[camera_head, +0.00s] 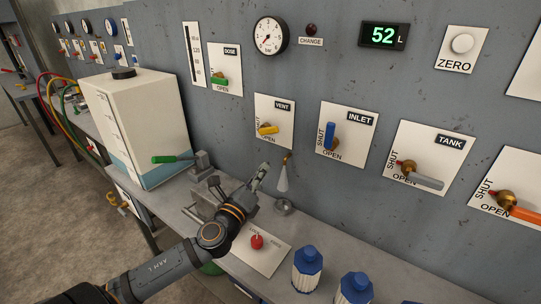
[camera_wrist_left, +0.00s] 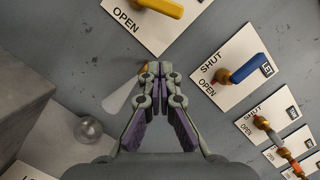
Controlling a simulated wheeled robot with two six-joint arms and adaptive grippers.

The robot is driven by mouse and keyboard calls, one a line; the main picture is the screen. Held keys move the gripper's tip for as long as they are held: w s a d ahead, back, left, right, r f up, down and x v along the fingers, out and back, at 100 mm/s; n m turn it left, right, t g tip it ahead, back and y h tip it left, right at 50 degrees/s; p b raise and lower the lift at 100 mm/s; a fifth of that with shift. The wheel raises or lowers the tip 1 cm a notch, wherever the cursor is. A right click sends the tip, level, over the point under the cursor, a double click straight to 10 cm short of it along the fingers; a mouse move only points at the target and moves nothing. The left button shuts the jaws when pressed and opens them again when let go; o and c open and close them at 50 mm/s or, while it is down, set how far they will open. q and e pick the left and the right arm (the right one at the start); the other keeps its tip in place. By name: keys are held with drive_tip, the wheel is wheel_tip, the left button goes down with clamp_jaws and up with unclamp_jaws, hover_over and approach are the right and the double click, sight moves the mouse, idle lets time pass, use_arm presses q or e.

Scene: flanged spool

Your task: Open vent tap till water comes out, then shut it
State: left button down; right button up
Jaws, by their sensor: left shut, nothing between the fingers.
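The vent tap (camera_head: 267,129) has a yellow lever on a white plate marked SHUT at the left and OPEN below. In the left wrist view, the yellow lever (camera_wrist_left: 161,7) shows at the top edge. Below the plate, a pale cone of water (camera_head: 282,178) comes from a small brass outlet, above a round metal cup (camera_head: 284,207). The water also shows in the left wrist view (camera_wrist_left: 122,98). My left gripper (camera_head: 263,168) is shut and empty, below the vent plate and beside the outlet, apart from the lever. My right gripper is out of view.
The inlet tap (camera_head: 330,136) with blue lever and tank tap (camera_head: 424,178) with grey lever are to the right. A red knob (camera_head: 257,241) and blue-capped bottles (camera_head: 307,268) are on the bench. The display (camera_head: 383,35) reads 52 L.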

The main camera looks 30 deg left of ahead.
sight(270, 129)
use_arm(q)
drive_tip(key=w+a+r+m+p, duration=0.2)
drive_tip(key=w+r+p, duration=0.3)
drive_tip(key=w, duration=0.4)
drive_tip(key=shift+w+a+p, duration=0.15)
drive_tip(key=shift+p, duration=0.7)
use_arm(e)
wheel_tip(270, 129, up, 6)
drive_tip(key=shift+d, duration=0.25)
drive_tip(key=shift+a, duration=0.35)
